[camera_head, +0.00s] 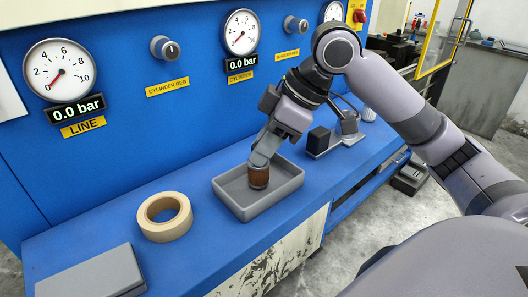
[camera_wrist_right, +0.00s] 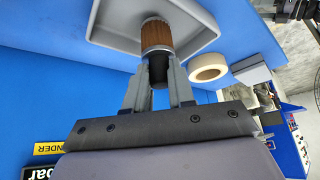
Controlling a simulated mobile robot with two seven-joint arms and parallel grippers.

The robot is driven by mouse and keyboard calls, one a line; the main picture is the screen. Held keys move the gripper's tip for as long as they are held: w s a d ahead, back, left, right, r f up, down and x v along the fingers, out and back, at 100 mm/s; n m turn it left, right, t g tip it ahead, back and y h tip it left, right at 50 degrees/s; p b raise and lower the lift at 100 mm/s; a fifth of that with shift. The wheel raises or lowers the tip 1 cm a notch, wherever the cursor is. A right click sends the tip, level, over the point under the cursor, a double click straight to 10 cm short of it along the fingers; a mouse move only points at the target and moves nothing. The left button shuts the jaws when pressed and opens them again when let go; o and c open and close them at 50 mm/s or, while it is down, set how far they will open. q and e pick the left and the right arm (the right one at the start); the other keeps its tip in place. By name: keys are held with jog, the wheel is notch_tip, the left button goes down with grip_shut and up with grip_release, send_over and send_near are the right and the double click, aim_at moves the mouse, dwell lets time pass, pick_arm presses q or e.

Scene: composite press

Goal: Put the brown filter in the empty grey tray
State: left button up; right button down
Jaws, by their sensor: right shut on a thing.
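The brown filter (camera_head: 258,177) is a small ribbed cylinder with a dark end. It is upright at the grey tray (camera_head: 232,204), inside its rim in the head view. My right gripper (camera_head: 259,160) is shut on the filter from above. In the right wrist view the two fingers (camera_wrist_right: 158,85) clasp the dark end of the filter (camera_wrist_right: 156,38), and its brown body points to the tray floor (camera_wrist_right: 110,18). I cannot tell whether the filter touches the floor. The tray holds nothing else that I see. My left gripper is not in view.
A tan tape roll (camera_head: 165,216) lies left of the tray on the blue ledge (camera_head: 200,258). A grey box (camera_head: 95,275) sits at the front left. A grey fixture with dark blocks (camera_head: 335,142) stands to the right. The gauge panel (camera_head: 150,85) rises behind.

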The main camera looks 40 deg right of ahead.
jog(key=shift+f, duration=0.5)
jog(key=c, duration=1)
grip_release()
jog(key=shift+f, duration=0.15)
jog(key=shift+o, duration=0.2)
jog(key=p+v, duration=0.1)
jog(key=v, duration=1.1)
jog(key=shift+r, duration=0.25)
